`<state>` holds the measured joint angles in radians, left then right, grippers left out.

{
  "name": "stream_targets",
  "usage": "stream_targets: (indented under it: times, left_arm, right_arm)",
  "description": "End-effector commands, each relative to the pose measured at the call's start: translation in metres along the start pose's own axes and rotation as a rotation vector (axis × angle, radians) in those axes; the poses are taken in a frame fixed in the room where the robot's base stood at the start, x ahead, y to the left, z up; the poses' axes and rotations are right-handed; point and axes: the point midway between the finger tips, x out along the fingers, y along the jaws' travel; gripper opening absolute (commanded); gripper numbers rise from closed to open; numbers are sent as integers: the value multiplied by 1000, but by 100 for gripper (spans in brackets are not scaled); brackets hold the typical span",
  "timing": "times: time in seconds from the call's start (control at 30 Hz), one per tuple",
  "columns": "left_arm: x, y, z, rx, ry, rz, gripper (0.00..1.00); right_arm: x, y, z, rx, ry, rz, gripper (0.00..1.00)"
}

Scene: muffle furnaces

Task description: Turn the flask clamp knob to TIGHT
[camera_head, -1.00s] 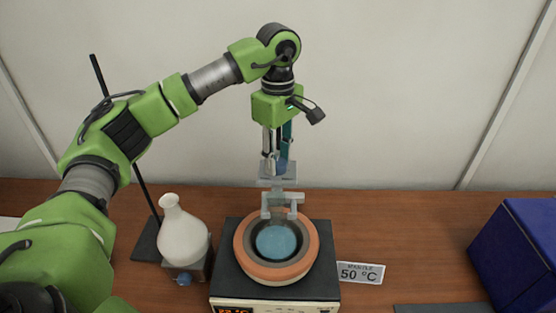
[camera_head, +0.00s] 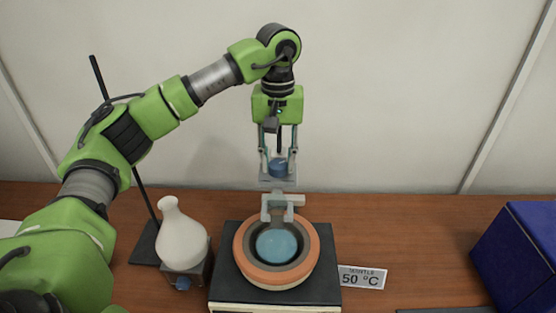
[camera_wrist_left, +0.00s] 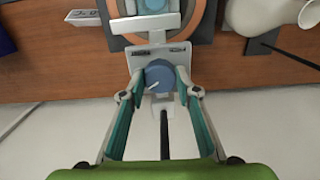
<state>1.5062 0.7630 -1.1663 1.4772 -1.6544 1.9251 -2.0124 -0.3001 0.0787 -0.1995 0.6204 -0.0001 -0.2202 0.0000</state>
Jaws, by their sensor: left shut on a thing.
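The flask clamp knob (camera_head: 278,168) is a blue round knob with a white pointer line, on a grey plate (camera_head: 264,181) behind the heating mantle. In the left wrist view the knob (camera_wrist_left: 159,77) sits between the teal fingers, its pointer line aimed toward the lower left. My left gripper (camera_head: 279,160) points down from above and is shut on the knob. The grey clamp (camera_head: 283,203) reaches forward over the orange-rimmed mantle (camera_head: 243,252), which holds a round flask with blue liquid (camera_head: 278,243). The TIGHT marking is not readable. My right gripper is not in view.
A sign reading 50 °C (camera_head: 361,278) and a dark blue box (camera_head: 520,255) are to the right. A black rod (camera_head: 145,190) stands at the left.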

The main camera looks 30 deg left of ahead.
Motion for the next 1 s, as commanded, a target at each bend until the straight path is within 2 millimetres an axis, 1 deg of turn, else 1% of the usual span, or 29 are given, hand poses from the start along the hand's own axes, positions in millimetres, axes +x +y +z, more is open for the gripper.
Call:
stream_targets:
  times: [0.03, 0.3, 0.5, 0.73, 1.0]
  left_arm:
    - [-4, 0, -2, 39, 9, 6, 8]
    - [-4, 0, -2, 269, 10, 5, 8]
    - [-4, 0, -2, 393, 11, 5, 8]
    - [-5, 0, -3, 477, 12, 5, 8]
    - [-5, 0, -3, 506, 13, 5, 8]
  right_arm:
    - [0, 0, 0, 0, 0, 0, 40]
    - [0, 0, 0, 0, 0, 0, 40]
    - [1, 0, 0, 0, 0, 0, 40]
    - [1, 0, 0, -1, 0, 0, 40]
    - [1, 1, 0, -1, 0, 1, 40]
